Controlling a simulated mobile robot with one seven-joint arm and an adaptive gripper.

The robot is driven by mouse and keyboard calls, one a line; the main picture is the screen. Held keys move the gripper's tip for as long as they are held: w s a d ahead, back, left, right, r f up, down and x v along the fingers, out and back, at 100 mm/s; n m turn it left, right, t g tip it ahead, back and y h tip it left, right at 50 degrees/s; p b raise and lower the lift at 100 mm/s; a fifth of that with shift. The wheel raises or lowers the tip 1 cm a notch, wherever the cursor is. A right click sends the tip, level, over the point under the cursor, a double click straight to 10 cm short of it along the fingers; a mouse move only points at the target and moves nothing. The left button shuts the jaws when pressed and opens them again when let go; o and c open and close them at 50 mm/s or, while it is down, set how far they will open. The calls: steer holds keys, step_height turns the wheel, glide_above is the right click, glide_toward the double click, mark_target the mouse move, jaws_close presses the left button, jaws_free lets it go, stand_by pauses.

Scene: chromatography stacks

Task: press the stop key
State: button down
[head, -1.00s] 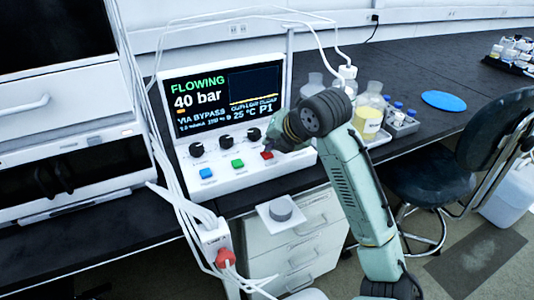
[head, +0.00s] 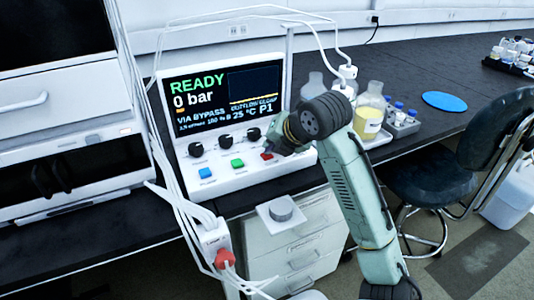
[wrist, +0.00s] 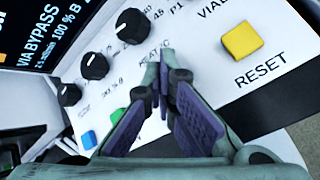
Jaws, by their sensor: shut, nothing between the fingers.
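The control panel (head: 235,170) has a row of keys: blue (head: 205,173), green (head: 237,163) and red (head: 267,156). The red key's label cannot be read. My gripper (head: 273,147) is shut and empty, its tips right at the red key; I cannot tell whether they touch it. In the wrist view my closed fingers (wrist: 162,72) point at the panel and hide the red key. The blue key (wrist: 89,139) and green key (wrist: 117,116) show to their left. The screen (head: 222,97) reads READY, 0 bar.
Black knobs (head: 225,140) sit above the keys. A yellow RESET key (wrist: 241,40) is at the right of the wrist view. Bottles (head: 369,110) stand right of the panel. White tubes (head: 160,130) run down its left side. A chair (head: 430,180) stands at the right.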

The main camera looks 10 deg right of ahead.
steer(key=shift+r, duration=0.1)
steer(key=shift+r+p, duration=0.55)
steer(key=shift+r, duration=0.25)
step_height(320, 180, up, 5)
steer(key=p, duration=0.3)
stand_by(0.9)
